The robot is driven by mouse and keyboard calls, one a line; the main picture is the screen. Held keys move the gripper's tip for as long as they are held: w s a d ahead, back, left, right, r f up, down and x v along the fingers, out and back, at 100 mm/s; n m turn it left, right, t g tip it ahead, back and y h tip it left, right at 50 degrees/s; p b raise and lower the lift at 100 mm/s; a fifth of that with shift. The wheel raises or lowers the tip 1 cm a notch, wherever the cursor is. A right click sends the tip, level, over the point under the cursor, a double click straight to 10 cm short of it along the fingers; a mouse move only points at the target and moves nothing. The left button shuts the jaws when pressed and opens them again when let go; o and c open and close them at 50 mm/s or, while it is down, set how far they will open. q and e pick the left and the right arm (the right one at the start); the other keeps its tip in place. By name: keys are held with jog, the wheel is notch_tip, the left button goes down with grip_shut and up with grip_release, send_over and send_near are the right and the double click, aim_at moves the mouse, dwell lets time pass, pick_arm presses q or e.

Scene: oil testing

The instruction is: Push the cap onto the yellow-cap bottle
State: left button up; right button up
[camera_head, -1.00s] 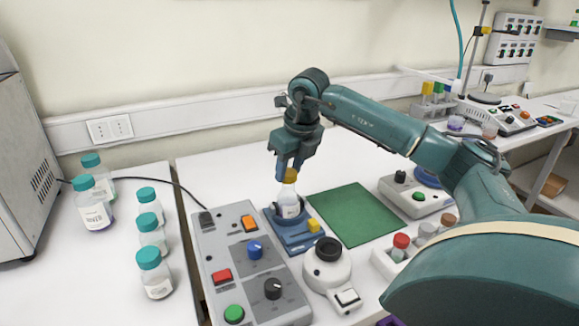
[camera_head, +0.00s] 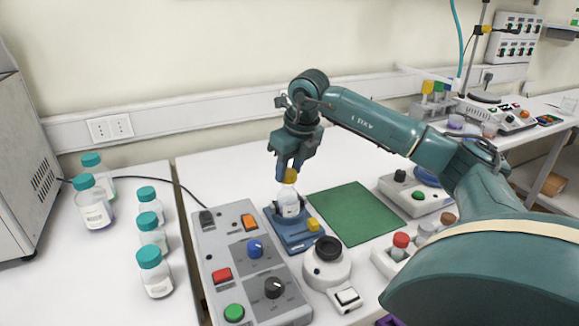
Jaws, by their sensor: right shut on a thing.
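The yellow-cap bottle (camera_head: 289,202) stands upright on a blue holder (camera_head: 299,240) in the middle of the bench. It is clear with a white label. The yellow cap (camera_head: 291,175) sits at the top of its neck, between my right gripper's fingers. My right gripper (camera_head: 290,170) points down from above and is shut on the cap. Whether the cap is fully seated cannot be made out at this size. My left gripper is not in view.
A grey control box (camera_head: 244,262) stands left of the holder, a white round device (camera_head: 327,262) in front. A green mat (camera_head: 355,212) lies flat to the right. Several teal-capped bottles (camera_head: 154,272) stand at the left.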

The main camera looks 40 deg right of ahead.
jog(key=o, duration=1)
jog(key=shift+o, duration=0.4)
jog(key=o, duration=0.4)
jog(key=shift+r+p, duration=3)
jog(key=shift+r, duration=0.55)
grip_shut()
